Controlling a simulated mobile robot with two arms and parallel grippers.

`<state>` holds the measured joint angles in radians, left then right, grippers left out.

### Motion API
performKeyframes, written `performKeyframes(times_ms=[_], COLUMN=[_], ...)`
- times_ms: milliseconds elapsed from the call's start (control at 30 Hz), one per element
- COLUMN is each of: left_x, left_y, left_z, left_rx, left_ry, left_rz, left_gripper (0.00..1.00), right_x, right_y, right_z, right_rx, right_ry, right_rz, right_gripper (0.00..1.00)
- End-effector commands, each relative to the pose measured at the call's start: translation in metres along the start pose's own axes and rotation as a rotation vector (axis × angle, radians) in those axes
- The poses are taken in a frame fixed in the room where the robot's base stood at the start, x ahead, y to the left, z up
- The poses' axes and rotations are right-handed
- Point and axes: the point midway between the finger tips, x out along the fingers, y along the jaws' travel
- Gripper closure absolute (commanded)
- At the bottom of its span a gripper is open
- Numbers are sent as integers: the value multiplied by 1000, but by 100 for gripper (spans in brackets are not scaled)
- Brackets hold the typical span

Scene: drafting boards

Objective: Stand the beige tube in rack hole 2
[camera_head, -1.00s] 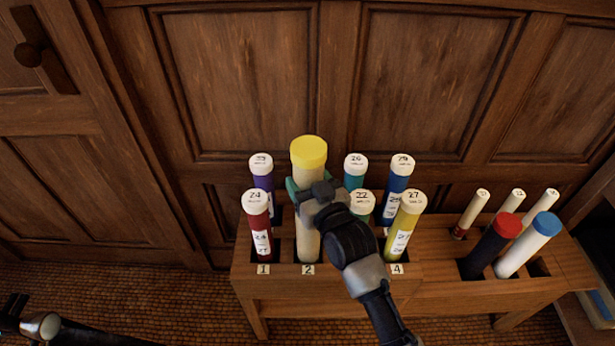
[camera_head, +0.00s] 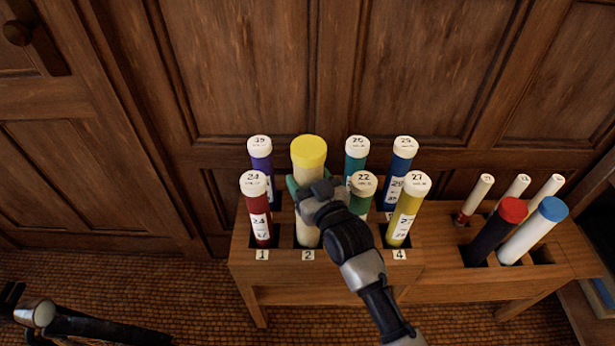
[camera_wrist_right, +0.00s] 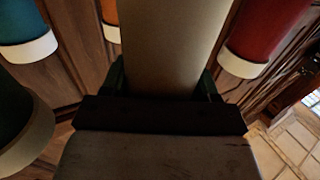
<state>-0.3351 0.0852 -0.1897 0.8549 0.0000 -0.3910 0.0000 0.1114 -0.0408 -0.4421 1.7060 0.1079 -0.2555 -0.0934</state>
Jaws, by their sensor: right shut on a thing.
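The beige tube (camera_head: 306,237) with a yellow cap (camera_head: 309,151) is upright over rack hole 2, by the label "2" (camera_head: 308,255). Its lower end seems to be within the hole's opening; how deep is hard to tell. My right gripper (camera_head: 311,190) is shut around the tube below its cap. The beige tube (camera_wrist_right: 175,45) also fills the middle of the right wrist view between the jaws. The wooden rack (camera_head: 330,270) stands against the panelled wall.
A red tube (camera_head: 259,220) stands in hole 1, close left. A green tube (camera_head: 362,190) is close right, partly hidden by my arm. A yellow tube (camera_head: 404,212) stands by label 4. Purple, teal and blue tubes form the back row. More tubes stand at right.

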Motion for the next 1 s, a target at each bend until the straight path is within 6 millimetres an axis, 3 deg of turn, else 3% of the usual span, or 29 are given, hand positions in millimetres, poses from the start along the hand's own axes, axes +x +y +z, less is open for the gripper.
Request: performKeyframes(times_ms=[467,500,667,1000], left_x=[-1,-1,-1,-2], left_y=[0,0,0,0], left_z=[-6,-6,-6,-6], left_rx=[-1,-1,-1,-1], left_ry=[2,2,2,3], left_rz=[0,0,0,0], left_gripper=[57,57,57,57], right_x=[0,0,0,-3], right_y=[0,0,0,0], right_z=[3,3,3,3], right_rx=[0,0,0,0], right_ry=[1,1,1,0], right_rz=[0,0,0,0], right_gripper=[77,37,12,10])
